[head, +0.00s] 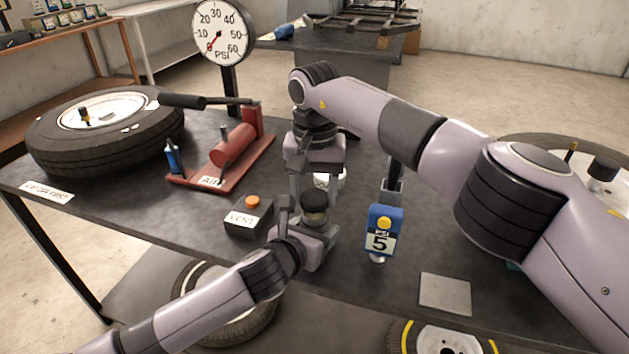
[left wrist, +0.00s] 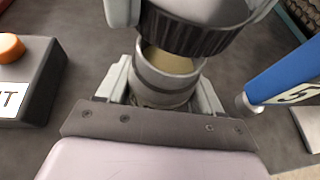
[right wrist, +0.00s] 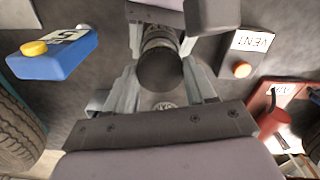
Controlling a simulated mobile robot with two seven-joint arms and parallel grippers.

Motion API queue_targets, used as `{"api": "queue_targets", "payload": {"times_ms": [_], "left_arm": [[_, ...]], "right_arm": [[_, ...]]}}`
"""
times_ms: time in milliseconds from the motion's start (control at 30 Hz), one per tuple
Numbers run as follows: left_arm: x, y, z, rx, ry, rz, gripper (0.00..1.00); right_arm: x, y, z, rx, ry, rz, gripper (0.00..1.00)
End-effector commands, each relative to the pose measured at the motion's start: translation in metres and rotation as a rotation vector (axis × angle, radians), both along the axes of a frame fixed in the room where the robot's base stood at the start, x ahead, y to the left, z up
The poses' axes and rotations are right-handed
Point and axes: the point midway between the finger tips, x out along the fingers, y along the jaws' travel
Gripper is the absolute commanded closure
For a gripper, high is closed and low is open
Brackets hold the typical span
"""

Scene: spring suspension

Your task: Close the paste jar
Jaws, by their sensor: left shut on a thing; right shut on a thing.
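The paste jar (head: 316,223) stands upright between the fingers of my left gripper (head: 308,224). In the left wrist view the jar (left wrist: 165,84) is a grey cylinder with an open mouth and pale paste inside. My left gripper is shut on it. The dark ribbed lid (left wrist: 190,38) is just above the jar's mouth and covers part of it, with a gap showing. My right gripper (head: 315,198) reaches down from above and is shut on the lid, which also shows in the right wrist view (right wrist: 160,69).
The grey vent box (head: 249,215) with an orange button stands left of the jar. A round white object (head: 330,180) is behind the lid. A red air pump (head: 228,150) and a tyre (head: 105,135) are farther left.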

Motion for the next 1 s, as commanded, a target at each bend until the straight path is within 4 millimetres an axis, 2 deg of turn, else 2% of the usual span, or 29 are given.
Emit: {"api": "queue_targets", "payload": {"times_ms": [467, 800, 1000], "left_arm": [[0.0, 0.0, 0.0, 0.0, 0.001, 0.0, 0.89], [0.0, 0.0, 0.0, 0.0, 0.001, 0.0, 0.89], [0.0, 0.0, 0.0, 0.0, 0.001, 0.0, 0.89]], "right_arm": [[0.0, 0.0, 0.0, 0.0, -0.001, 0.0, 0.73], [0.0, 0.0, -0.017, -0.001, 0.0, 0.002, 0.73], [0.0, 0.0, -0.017, -0.001, 0.0, 0.002, 0.73]]}}
